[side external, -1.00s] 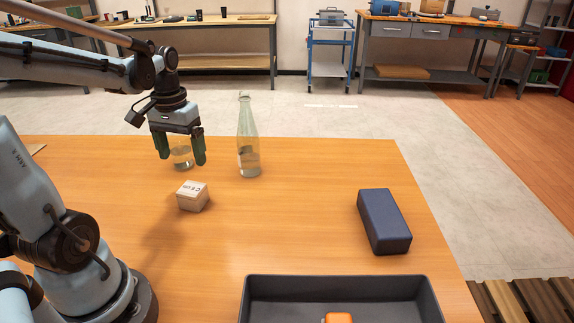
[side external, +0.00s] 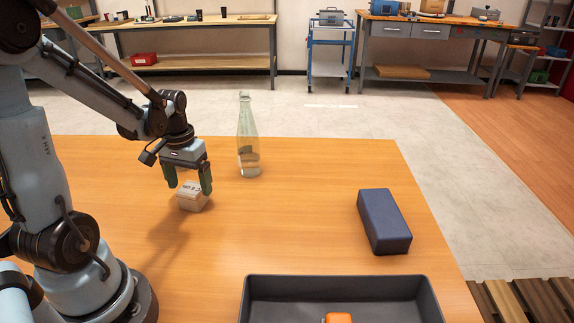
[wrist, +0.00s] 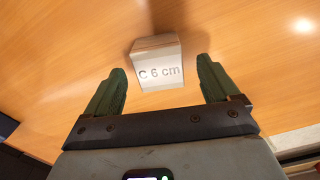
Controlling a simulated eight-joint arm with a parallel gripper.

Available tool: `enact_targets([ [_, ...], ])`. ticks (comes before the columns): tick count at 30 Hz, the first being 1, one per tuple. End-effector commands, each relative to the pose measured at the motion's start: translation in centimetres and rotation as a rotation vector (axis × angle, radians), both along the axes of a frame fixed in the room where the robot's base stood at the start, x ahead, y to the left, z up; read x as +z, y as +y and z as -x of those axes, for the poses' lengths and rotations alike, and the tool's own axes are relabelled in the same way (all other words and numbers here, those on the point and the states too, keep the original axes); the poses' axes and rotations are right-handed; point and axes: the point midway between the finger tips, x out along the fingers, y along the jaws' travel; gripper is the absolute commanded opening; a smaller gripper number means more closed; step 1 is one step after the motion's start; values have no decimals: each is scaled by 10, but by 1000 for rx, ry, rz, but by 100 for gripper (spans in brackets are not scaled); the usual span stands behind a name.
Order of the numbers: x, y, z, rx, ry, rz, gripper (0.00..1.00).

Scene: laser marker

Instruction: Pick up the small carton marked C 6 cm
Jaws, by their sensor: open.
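The small carton marked C 6 cm (side external: 193,197) is a pale box sitting on the wooden table near my arm's base. In the wrist view the carton (wrist: 157,62) shows its printed label, just ahead of and between the lines of the two green fingers. My gripper (side external: 188,184) is open above the carton in the side view, its fingers partly overlapping the box's upper part. The wrist view shows the open gripper (wrist: 161,80) with nothing between its fingertips but the near part of the carton; contact cannot be told.
A clear glass bottle (side external: 248,145) stands behind and to the right of the carton. A dark blue block (side external: 384,221) lies at the right. A black tray (side external: 262,285) with an orange item (side external: 338,318) is at the front. The table's middle is clear.

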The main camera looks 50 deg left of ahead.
Motion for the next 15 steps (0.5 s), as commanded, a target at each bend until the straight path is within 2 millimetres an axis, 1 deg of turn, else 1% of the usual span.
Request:
enact_targets([
  [3, -15, 0, -2, -1, 0, 0, 88],
  [7, -27, 0, -2, -1, -1, 0, 88],
  [10, -33, 0, -2, -1, -1, 0, 88],
  [15, -36, 0, -2, -1, -1, 0, 88],
])
